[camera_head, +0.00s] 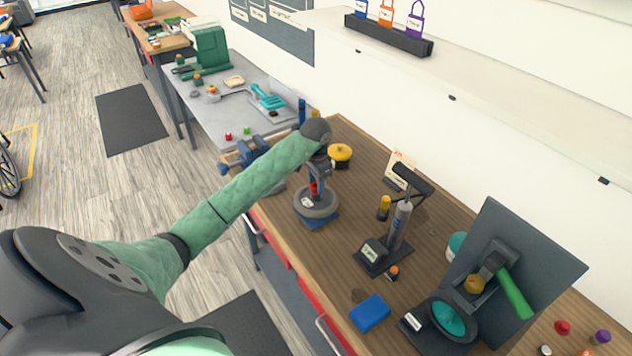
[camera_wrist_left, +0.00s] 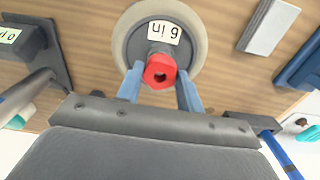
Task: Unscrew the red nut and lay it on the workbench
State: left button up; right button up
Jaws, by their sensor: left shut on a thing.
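The red nut (camera_head: 313,188) is at the centre of a small grey wheel (camera_head: 328,208) that lies flat on a blue base (camera_head: 319,223) on the wooden workbench (camera_head: 350,235). My left gripper (camera_head: 314,184) points down over the wheel and is shut on the nut. In the left wrist view the red nut (camera_wrist_left: 160,71) sits between the two blue fingers of my left gripper (camera_wrist_left: 159,80). A grey threaded-looking post shows behind it, and a tag on the wheel (camera_wrist_left: 200,45) reads "6 in". Whether the nut is still on the thread I cannot tell. My right gripper is out of view.
A pump-like stand (camera_head: 396,232) is to the right, with a blue block (camera_head: 370,313) nearer. A grey panel with a teal wheel (camera_head: 449,320) stands at the right. Bare wood lies between wheel and stand.

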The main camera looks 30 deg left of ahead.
pick_arm(q)
jog(key=shift+a+r+n, duration=0.15)
jog(key=shift+n, duration=0.15)
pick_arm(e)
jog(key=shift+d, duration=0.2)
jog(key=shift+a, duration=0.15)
pick_arm(q)
jog(key=o, duration=1)
jog(key=shift+a, duration=0.1)
jog(key=shift+o, duration=0.2)
jog(key=shift+f, duration=0.25)
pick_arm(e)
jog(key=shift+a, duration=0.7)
